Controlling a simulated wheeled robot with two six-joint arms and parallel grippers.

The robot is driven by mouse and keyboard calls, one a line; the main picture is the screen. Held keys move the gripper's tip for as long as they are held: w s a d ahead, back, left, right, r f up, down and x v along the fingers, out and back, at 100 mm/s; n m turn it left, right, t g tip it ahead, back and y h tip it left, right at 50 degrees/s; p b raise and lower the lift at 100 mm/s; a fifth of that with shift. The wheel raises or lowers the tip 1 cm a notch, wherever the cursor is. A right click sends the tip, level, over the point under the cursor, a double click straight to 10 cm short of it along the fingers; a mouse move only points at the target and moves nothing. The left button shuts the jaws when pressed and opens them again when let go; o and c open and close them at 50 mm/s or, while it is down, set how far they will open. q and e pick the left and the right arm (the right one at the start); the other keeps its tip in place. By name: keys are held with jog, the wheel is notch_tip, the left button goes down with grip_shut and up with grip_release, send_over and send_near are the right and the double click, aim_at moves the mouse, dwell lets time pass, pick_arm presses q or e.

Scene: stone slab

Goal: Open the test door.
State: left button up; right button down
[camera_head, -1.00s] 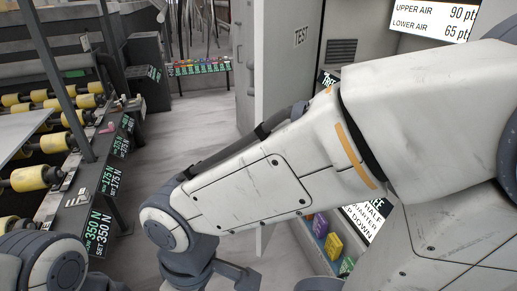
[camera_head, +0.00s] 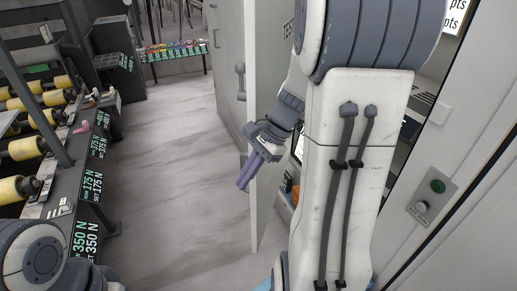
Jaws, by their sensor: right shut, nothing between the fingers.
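The test door is a tall light grey panel (camera_head: 264,75) marked TEST, right of the picture's middle. It stands swung out, with its near edge toward me and a lit cabinet space showing to its right. My right gripper (camera_head: 247,172) has purple fingers and is shut and empty. It shows in front of the door's lower near edge; I cannot tell whether it touches. My right arm hides much of the door's right side and the cabinet opening. Only a joint of my left arm shows at lower left; its gripper is out of view.
A roller bench (camera_head: 85,200) with yellow rollers runs along the left. A rack of coloured items (camera_head: 172,50) stands at the back. A button panel (camera_head: 431,198) is at right. The floor between is clear.

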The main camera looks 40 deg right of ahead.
jog(key=s+d+r+m+t+p, duration=0.1)
jog(key=s+d+m+t, duration=0.15)
jog(key=d+m, duration=0.5)
jog(key=s+d+r+m+t+p, duration=0.1)
jog(key=s+d+r+m+t, duration=0.2)
jog(key=d, duration=0.7)
jog(key=w+r+p+x, duration=0.1)
jog(key=p+x, duration=0.1)
jog(key=x, duration=1.1)
jog(key=shift+w+m+h, duration=0.4)
jog(key=shift+w+m, duration=0.05)
jog(key=shift+w, duration=0.15)
jog(key=shift+f, duration=0.15)
